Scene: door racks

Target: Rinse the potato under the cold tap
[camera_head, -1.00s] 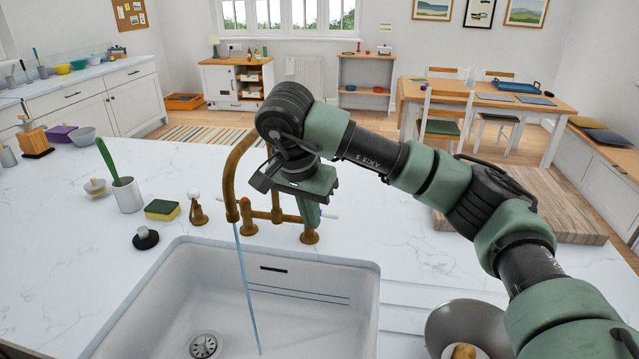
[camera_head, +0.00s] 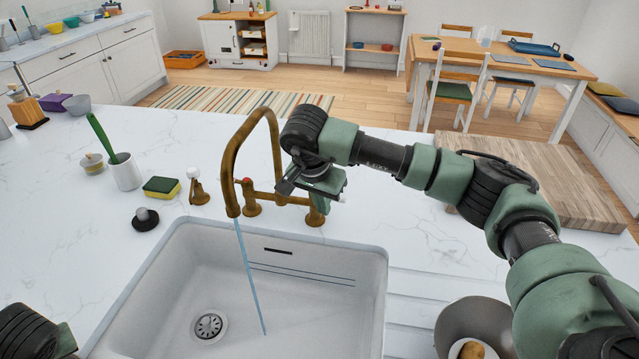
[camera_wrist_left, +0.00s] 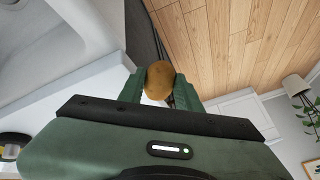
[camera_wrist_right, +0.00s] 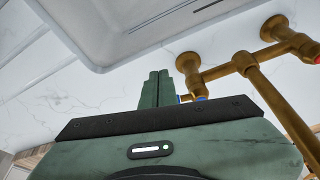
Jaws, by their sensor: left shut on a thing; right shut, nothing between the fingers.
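A brown potato (camera_wrist_left: 160,80) is between the fingers of my left gripper (camera_wrist_left: 160,88), which is shut on it. In the head view only a dark part of my left arm shows at the lower left corner; the potato there is out of view. The brass tap (camera_head: 233,165) stands behind the white sink (camera_head: 375,300). A thin blue stream of water (camera_head: 250,275) falls from its spout into the sink. My right gripper (camera_wrist_right: 158,88) is shut and empty, close beside the tap's right-hand valve (camera_head: 315,217), which has a blue mark in the right wrist view.
A metal bowl (camera_head: 450,325) with another potato-like item (camera_head: 471,350) stands right of the sink, partly behind my right arm. A sponge (camera_head: 161,188), black stopper (camera_head: 145,218), soap dispenser (camera_head: 198,187) and brush cup (camera_head: 124,172) stand left of the tap. The sink basin is clear.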

